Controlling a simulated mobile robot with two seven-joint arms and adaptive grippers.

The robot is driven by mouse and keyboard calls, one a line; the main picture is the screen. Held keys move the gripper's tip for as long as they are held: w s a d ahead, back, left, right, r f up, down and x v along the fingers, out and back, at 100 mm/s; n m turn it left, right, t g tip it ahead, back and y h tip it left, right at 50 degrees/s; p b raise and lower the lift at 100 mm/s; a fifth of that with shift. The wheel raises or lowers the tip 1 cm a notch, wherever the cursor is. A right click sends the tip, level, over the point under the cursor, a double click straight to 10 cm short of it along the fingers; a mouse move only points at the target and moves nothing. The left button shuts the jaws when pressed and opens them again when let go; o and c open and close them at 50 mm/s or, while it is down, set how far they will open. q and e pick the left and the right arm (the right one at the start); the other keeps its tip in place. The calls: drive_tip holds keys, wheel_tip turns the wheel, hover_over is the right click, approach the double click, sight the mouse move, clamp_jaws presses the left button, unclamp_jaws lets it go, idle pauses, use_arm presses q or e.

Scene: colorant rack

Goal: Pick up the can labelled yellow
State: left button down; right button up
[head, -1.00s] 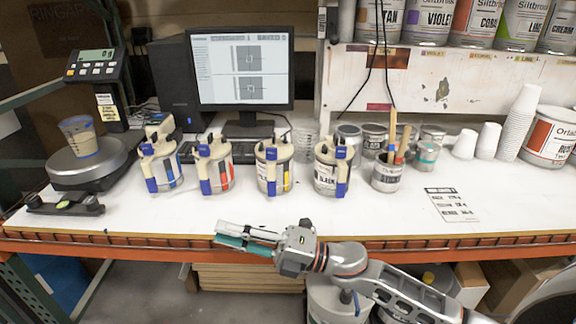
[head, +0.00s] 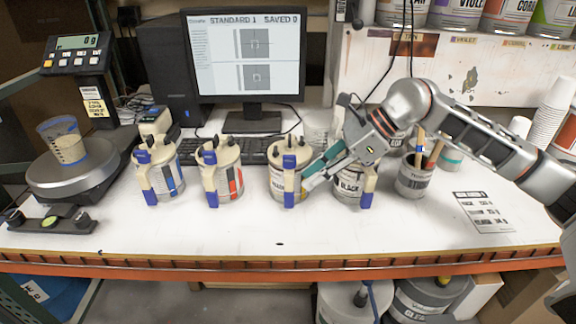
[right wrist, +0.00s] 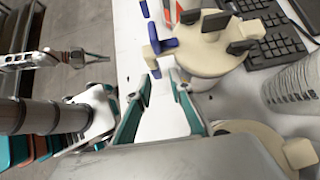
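The can with a yellow label strip (head: 287,157) stands upright on the white bench, third from the left in the row of lidded cans. Its label is partly covered by its blue-tipped spout and my fingers. My right gripper (head: 308,178) reaches between it and the black can (head: 347,190), with fingertips close to its right side. In the right wrist view the fingers (right wrist: 163,85) are apart with bare bench between them, and the yellow can (right wrist: 217,55) is just ahead. Contact cannot be told.
Cans with blue (head: 170,185) and red (head: 232,183) labels stand to the left. A keyboard (head: 255,150) and monitor (head: 246,60) are behind. A scale (head: 60,180) is at far left, and a grey can with sticks (head: 413,182) at right. The bench front is clear.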

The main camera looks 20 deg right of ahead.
sight(288, 206)
drive_tip(key=x, duration=0.2)
drive_tip(key=p+x, duration=0.1)
drive_tip(key=x, duration=0.1)
drive_tip(key=s+x, duration=0.1)
drive_tip(key=x, duration=0.1)
drive_tip(key=shift+a+r, duration=0.15)
drive_tip(key=shift+a, duration=0.35)
drive_tip(key=shift+w+a+f, duration=0.1)
drive_tip(key=shift+a+f, duration=0.1)
drive_tip(key=shift+f, duration=0.1)
use_arm(q)
wheel_tip(288, 206, up, 2)
drive_tip(key=shift+r, duration=0.1)
use_arm(e)
drive_tip(key=shift+w+f, duration=0.1)
drive_tip(key=shift+f, duration=0.05)
clamp_jaws()
drive_tip(key=shift+w+a+r, duration=0.1)
drive_tip(key=shift+r, duration=0.1)
